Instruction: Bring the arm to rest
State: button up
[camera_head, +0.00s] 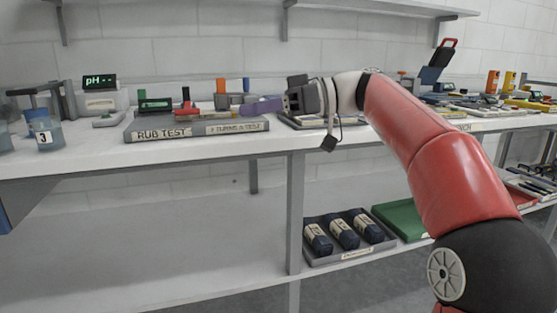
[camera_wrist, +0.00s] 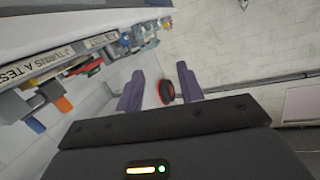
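My gripper (camera_head: 262,106) is at the end of my red arm, above the bench and beside the right end of the RUB TEST tray (camera_head: 222,128). Its purple fingers point left in the head view. In the wrist view the fingers of my gripper (camera_wrist: 160,72) stand apart. A small round red and black thing (camera_wrist: 167,91) shows between them, close to the right finger. I cannot tell whether it is near the fingers or farther behind, and no grip on it shows.
The white bench (camera_head: 80,157) carries a pH meter (camera_head: 100,94), a beaker marked 3 (camera_head: 44,132) and a red-handled tool (camera_head: 187,104). A wall shelf (camera_head: 380,8) hangs above. On the lower shelf are a tray of dark rolls (camera_head: 343,232) and a green tray (camera_head: 402,218).

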jog(key=s+d+f+m+t+h, duration=0.1)
jog(key=s+f+m+t+h, duration=0.1)
jog(key=s+f+m+h, duration=0.35)
jog(key=s+f+m+t+h, duration=0.2)
jog(key=f+m, duration=0.1)
jog(key=f, duration=0.5)
jog(key=s+d+f+m+t+h, duration=0.2)
jog(key=s+d+f+m+h, duration=0.6)
jog(key=s+d+f, duration=0.8)
notch_tip(320, 180, down, 3)
jog(key=shift+s+d+f+h+p, duration=0.1)
jog(key=shift+s+d+h+p, duration=0.3)
jog(key=shift+d, duration=0.65)
